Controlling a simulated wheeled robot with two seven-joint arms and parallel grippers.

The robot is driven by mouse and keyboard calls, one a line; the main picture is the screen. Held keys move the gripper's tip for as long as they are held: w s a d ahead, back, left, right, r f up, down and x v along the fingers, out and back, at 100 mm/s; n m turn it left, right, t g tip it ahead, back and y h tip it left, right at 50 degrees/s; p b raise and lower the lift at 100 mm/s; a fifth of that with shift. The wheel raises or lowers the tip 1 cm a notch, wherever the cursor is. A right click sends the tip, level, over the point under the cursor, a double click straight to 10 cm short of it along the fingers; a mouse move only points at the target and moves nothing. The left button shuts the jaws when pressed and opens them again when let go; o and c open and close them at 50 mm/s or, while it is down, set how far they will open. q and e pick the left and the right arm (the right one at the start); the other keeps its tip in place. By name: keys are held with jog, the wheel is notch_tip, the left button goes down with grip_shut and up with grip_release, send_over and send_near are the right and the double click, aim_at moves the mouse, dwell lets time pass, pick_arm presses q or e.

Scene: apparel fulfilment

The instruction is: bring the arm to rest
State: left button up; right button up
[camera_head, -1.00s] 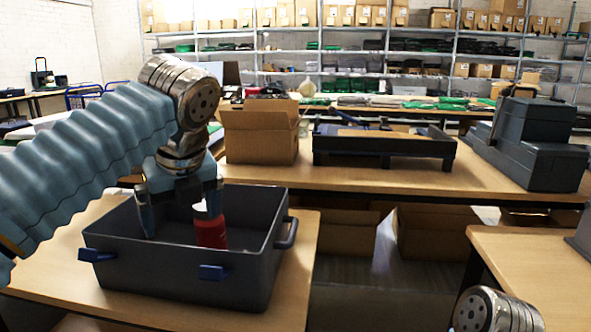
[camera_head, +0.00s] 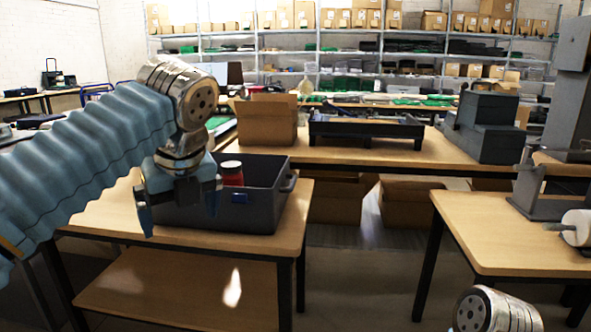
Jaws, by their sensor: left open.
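My left arm comes in from the left, and my left gripper (camera_head: 180,205) hangs fingers down in front of the dark grey tote. It is open, with nothing seen between its fingers. The tote (camera_head: 258,213) stands on the near wooden table. A red container with a white lid (camera_head: 232,173) stands inside the tote, right of the gripper and apart from it. Its lower part is hidden by the tote's wall. Of my right arm only a metal joint shows at the bottom right; its gripper is out of view.
The near table (camera_head: 285,232) has a lower shelf. A long table behind holds an open cardboard box (camera_head: 266,120), a black tray (camera_head: 366,130) and dark grey cases (camera_head: 486,127). A table at right (camera_head: 500,222) carries a grey machine with a white roll (camera_head: 576,228). Open floor lies between the near tables.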

pick_arm(q)
jog(key=w+d+f+n+g+h, duration=0.1)
jog(key=w+d+f+n, duration=0.2)
jog(key=f, duration=0.7)
jog(key=w+d+f+n+h, duration=0.1)
jog(key=w+d+f, duration=0.3)
jog(key=f, duration=0.6)
notch_tip(320, 180, down, 18)
jog(key=s+d+n+g+h, duration=0.1)
jog(key=d+n+g+h, duration=0.1)
jog(key=n, duration=0.4)
jog(key=s+a+f+n+h, duration=0.1)
jog(key=s+f+n+h, duration=0.2)
jog(key=s+f+n, duration=1.6)
notch_tip(320, 180, down, 4)
jog(key=shift+s+f, duration=0.25)
jog(key=shift+s, duration=0.3)
